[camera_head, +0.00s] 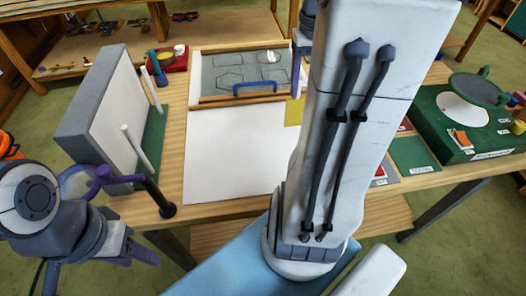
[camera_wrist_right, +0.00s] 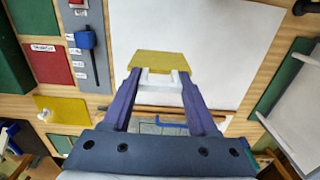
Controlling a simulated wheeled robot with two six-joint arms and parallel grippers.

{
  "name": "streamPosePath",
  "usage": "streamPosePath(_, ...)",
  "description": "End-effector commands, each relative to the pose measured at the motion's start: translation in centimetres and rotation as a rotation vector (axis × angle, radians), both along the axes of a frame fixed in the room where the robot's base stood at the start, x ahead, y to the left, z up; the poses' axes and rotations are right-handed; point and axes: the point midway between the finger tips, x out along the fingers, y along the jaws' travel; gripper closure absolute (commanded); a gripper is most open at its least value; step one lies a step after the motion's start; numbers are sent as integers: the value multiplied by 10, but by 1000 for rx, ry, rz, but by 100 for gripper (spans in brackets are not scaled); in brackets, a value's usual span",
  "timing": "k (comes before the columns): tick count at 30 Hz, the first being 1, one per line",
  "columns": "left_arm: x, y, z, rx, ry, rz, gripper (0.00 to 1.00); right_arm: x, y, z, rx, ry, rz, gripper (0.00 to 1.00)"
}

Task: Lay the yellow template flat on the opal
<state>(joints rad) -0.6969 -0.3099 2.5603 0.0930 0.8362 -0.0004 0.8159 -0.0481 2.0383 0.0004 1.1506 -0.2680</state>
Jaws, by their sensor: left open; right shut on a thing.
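A yellow template (camera_wrist_right: 160,63) is held by its pale raised grip between the purple fingers of my right gripper (camera_wrist_right: 162,78). In the right wrist view it overlaps the white sheet (camera_wrist_right: 195,35), probably the opal; whether it touches the sheet I cannot tell. A second yellow piece (camera_wrist_right: 62,110) lies beside the sheet; a yellow corner also shows in the head view (camera_head: 293,110). My left gripper (camera_head: 95,265) is open at the lower left, off the table.
A glass pattern panel with a blue handle (camera_head: 262,87) lies behind the sheet. A green case (camera_head: 470,120) stands on the right. The visible sheet surface is clear.

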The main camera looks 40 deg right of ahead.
Motion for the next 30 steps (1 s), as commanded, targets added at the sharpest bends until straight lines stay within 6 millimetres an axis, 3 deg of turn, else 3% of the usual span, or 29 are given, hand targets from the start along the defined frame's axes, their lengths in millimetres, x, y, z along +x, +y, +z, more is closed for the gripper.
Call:
streamPosePath(5,0,0,-7,-1,-1,0,50,1,2,-9,2,1,2,100)
streamPosePath(15,0,0,5,-1,-1,0,50,66,38,-51,3,5,6,100)
streamPosePath(21,0,0,9,-1,-1,0,50,92,50,-70,1,2,1,100)
streamPosePath(26,0,0,10,-1,-1,0,50,96,52,-80,2,3,-3,100)
streamPosePath(30,0,0,13,0,0,0,50,95,53,-101,3,4,-3,100)
